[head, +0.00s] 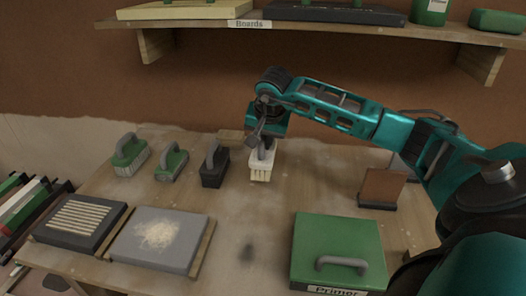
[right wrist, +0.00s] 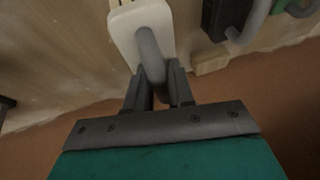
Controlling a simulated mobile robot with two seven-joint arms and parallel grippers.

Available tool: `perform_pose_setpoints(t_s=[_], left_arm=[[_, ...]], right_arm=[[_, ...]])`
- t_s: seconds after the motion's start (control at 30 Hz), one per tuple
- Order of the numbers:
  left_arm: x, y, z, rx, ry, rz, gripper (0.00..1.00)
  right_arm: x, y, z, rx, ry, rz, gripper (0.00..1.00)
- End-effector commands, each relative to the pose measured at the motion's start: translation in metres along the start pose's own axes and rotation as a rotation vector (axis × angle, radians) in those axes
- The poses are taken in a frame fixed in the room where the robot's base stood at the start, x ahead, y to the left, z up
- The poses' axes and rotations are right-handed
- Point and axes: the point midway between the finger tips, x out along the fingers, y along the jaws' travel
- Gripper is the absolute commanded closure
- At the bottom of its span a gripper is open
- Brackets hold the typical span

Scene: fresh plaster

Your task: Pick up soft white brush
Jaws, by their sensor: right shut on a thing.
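The soft white brush (head: 261,164) has a white block, pale bristles and a grey handle. It is at the right end of a row of brushes on the workbench, under my right gripper (head: 266,140). In the right wrist view the white brush (right wrist: 128,32) shows its grey handle between the fingers of my right gripper (right wrist: 160,82), which is shut on that handle. The bristles point down; I cannot tell whether they touch the bench. My left gripper is not in view.
A black brush (head: 214,168) stands just left of the white one, with two green brushes (head: 171,165) further left. The green Primer box (head: 338,240), a grey board with pale powder (head: 190,256) and a brown upright panel (head: 382,186) are nearby. A shelf (head: 300,22) runs above.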

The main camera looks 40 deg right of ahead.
Motion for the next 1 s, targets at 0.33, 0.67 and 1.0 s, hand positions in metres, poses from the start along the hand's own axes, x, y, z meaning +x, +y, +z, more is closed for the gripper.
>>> perform_pose_setpoints(t_s=[0.33,0.67,1.0], left_arm=[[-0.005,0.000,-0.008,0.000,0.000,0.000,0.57],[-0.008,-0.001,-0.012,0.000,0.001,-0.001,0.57],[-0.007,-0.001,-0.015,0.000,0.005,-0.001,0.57]], right_arm=[[-0.090,-0.020,-0.038,0.002,0.004,-0.006,1.00],[-0.133,-0.029,-0.055,0.001,0.000,-0.002,1.00],[-0.138,-0.030,-0.057,0.000,0.000,-0.001,1.00]])
